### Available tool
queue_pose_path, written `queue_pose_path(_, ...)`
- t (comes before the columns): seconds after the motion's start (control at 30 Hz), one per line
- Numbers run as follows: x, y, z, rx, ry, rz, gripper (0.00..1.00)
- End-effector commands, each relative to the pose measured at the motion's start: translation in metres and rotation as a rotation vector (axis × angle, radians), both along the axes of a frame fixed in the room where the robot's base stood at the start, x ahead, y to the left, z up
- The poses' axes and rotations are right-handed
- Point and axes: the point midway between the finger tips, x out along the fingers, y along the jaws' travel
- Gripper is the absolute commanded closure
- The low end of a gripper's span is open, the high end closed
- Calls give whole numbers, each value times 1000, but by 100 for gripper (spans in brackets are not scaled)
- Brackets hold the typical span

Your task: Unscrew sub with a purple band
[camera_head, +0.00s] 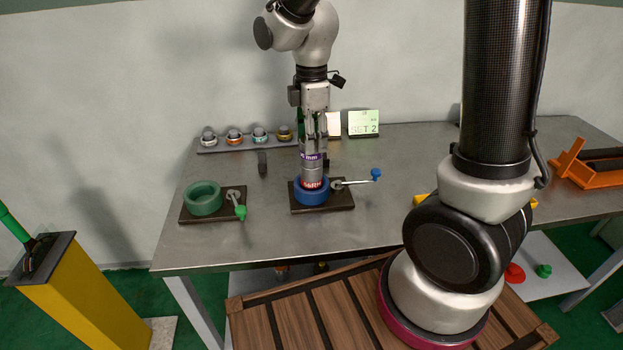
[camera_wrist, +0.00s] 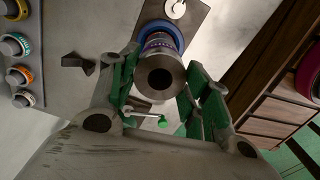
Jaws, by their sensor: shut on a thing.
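The sub with a purple band (camera_head: 311,158) is a grey metal cylinder standing upright in the blue vise (camera_head: 312,195). A red band with lettering shows below it, just above the vise. My gripper (camera_head: 312,128) points straight down with its green-padded fingers shut on the sub's upper part. In the wrist view the sub's open bore (camera_wrist: 161,77) lies between the two fingers (camera_wrist: 158,95), with the purple band partly seen behind its rim. The blue vise ring (camera_wrist: 161,31) is beyond it. The joint between the sub and the red-banded piece is hard to make out.
A green vise (camera_head: 204,196) with a handle stands to the left. The blue vise's handle (camera_head: 375,175) sticks out right. A rack (camera_head: 245,141) with several banded subs and a sign (camera_head: 363,123) stand behind. An orange stand (camera_head: 585,164) is at far right. The table's front left is clear.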

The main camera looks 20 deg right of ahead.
Motion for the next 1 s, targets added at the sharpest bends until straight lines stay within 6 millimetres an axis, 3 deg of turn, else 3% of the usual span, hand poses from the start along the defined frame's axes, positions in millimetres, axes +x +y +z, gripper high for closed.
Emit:
queue_pose_path(0.17,-1,0,0,0,2,125,81)
queue_pose_path(0.7,-1,0,0,1,2,1095,81)
queue_pose_path(0.83,-1,0,0,1,2,1225,81)
queue_pose_path(1.0,-1,0,0,1,3,1251,81)
